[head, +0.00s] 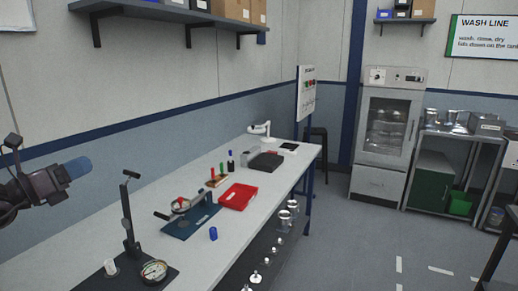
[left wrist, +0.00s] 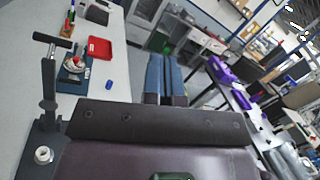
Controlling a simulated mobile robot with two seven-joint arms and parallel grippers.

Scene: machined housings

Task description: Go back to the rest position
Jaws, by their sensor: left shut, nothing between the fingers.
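My left gripper (head: 80,168) is at the left edge of the head view, held in the air above the near left part of the bench. Its blue fingers point right and are shut with nothing between them. In the left wrist view the two blue fingers (left wrist: 165,78) lie together, side by side, clear of the bench. My right gripper is in neither view.
A grey bench (head: 110,225) holds a dial gauge stand (head: 130,225), a blue-based fixture (head: 190,220), a small blue cylinder (head: 213,233) and a red tray (head: 238,196). A glass-doored cabinet (head: 388,130) stands at the back. The floor (head: 365,235) right of the bench is clear.

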